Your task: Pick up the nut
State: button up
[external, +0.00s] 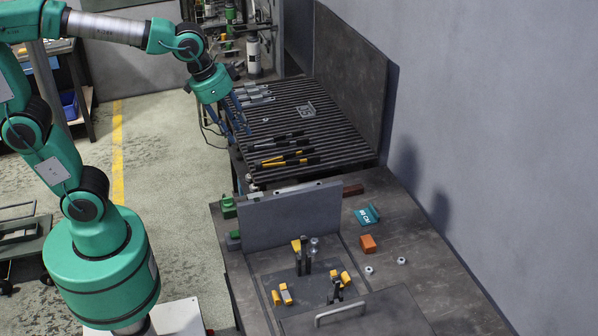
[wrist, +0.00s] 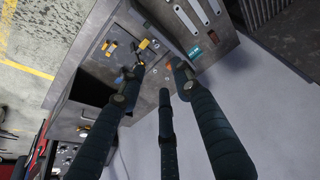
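Two small silvery nuts lie on the dark workbench in the external view, one nut (external: 369,270) just below the orange block and another nut (external: 402,261) to its right. My gripper (external: 238,128) is up at the left edge of the slatted table, well apart from both nuts. In the wrist view my gripper (wrist: 155,82) shows dark ribbed fingers spread apart with nothing between them. I cannot make out the nuts clearly in the wrist view.
Tools lie on the slatted table (external: 340,143). A wall bounds the right.

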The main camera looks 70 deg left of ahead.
jog(key=w+d+f+g+p, duration=0.1)
jog(key=w+d+f, duration=0.2)
jog(key=w, duration=0.4)
jog(key=w+d+f+p, duration=0.2)
jog(key=w+d+f, duration=0.1)
jog(key=w, duration=0.5)
jog(key=w+d+f+g+p, duration=0.1)
jog(key=w+d+f, duration=0.2)
jog(key=w, duration=0.4)
jog(key=w+d+f+p, duration=0.1)
jog(key=w+d+f, duration=0.3)
jog(key=f, duration=0.4)
jog(key=w+d+f+m+g+p, duration=0.1)
jog(key=w+d+f, duration=0.2)
jog(key=f, duration=0.5)
jog(key=w+d+f+g+p, duration=0.1)
jog(key=w+d+f, duration=0.3)
jog(key=f, duration=0.3)
jog(key=shift+w+d+f+m+p, duration=0.3)
jog(key=shift+w+d+f, duration=0.1)
jog(key=shift+w, duration=0.4)
jog(key=shift+f, duration=0.1)
notch_tip(320, 180, down, 7)
jog(key=shift+f, duration=0.7)
jog(key=shift+f, duration=0.15)
